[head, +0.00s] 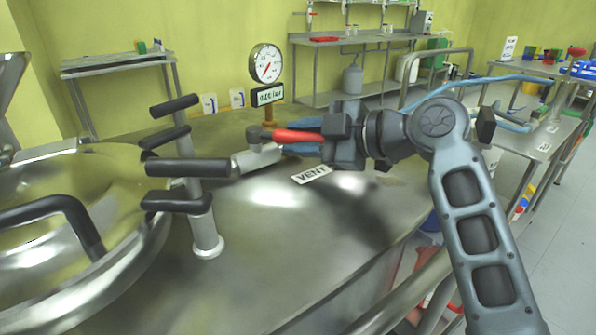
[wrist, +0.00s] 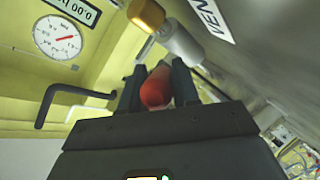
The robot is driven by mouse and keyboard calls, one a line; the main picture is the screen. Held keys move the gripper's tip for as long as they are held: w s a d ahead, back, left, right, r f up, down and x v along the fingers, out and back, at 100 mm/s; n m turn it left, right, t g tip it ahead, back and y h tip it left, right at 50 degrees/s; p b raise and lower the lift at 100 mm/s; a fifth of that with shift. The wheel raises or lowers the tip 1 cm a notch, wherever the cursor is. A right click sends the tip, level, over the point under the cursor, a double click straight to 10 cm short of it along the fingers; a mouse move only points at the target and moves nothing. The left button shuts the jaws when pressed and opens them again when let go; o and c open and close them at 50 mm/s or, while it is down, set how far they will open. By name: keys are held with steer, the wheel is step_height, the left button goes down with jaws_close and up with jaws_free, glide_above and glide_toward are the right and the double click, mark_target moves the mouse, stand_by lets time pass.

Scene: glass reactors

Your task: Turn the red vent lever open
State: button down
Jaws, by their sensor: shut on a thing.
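The red vent lever (head: 298,135) sticks out to the right from its valve (head: 257,153), beside the VENT label (head: 311,174) on the metal vessel top. My gripper (head: 325,137) reaches in from the right and is shut on the lever's outer end. In the wrist view, the rounded red end of the lever (wrist: 157,88) lies between the two dark fingers (wrist: 158,85). The valve body (wrist: 180,42) shows beyond the fingers, and the VENT label (wrist: 210,18) is at the top right. The finger contact is partly hidden in the head view.
A pressure gauge (head: 266,63) and a small display (head: 267,95) stand behind the lever. Black-handled bars (head: 188,168) rise left of the valve, near a shiny round lid (head: 70,185). A metal rail (head: 400,292) runs along the front right edge.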

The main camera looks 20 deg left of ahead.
steer(key=g+b, duration=0.1)
steer(key=w+f+n+b, duration=0.1)
steer(key=shift+a+n+g+b, duration=0.2)
steer(key=shift+n+g+b, duration=0.1)
steer(key=shift+g+b, duration=0.1)
steer(key=shift+w+a+r+n+g+b, duration=0.15)
steer(key=shift+w+n+g+b, duration=0.25)
steer(key=shift+n+g+b, duration=0.45)
steer(key=shift+w+a+r+n+g+h+b, duration=0.1)
steer(key=shift+w+a+n+g+h+b, duration=0.2)
steer(key=shift+n+g+b, duration=0.35)
steer(key=shift+w+a+n+g+y+b, duration=0.1)
steer(key=shift+w+n+g+b, duration=0.3)
steer(key=shift+g, duration=0.45)
steer(key=shift+w+a+r+n+g+h+b, duration=0.1)
steer(key=shift+w+a+n+g+h+b, duration=0.1)
steer(key=shift+w+n+g+b, duration=0.35)
steer(key=shift+s+g, duration=0.15)
steer(key=shift+g, duration=0.25)
steer(key=c, duration=0.9)
jaws_free()
steer(key=shift+r, duration=0.1)
steer(key=shift+d, duration=0.1)
